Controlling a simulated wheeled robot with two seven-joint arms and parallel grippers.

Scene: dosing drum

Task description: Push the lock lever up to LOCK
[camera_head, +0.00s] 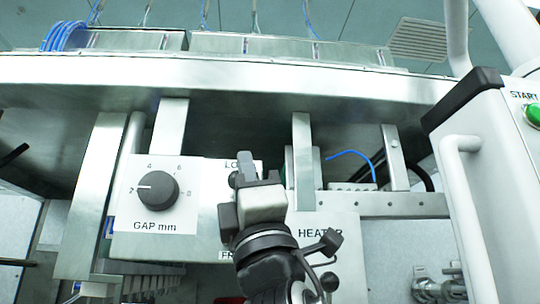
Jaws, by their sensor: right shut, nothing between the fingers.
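My right gripper (250,178) is shut and empty, in front of the white lock label plate (217,172) in the middle of the head view. The label's upper word shows only as "LO" and its lower word only as "FR". The gripper and wrist cover the rest. A small dark piece at the left edge of the fingers may be the lever's knob, but I cannot tell. I cannot tell whether the fingers touch the lever. My left gripper is not in view.
Left of the gripper is a black GAP mm dial (157,189) pointing near 2. A HEATER panel (335,232) lies to the right, partly behind my wrist. A cabinet with a green START button (533,114) and white handle (468,215) stands far right. A metal beam (250,82) crosses above.

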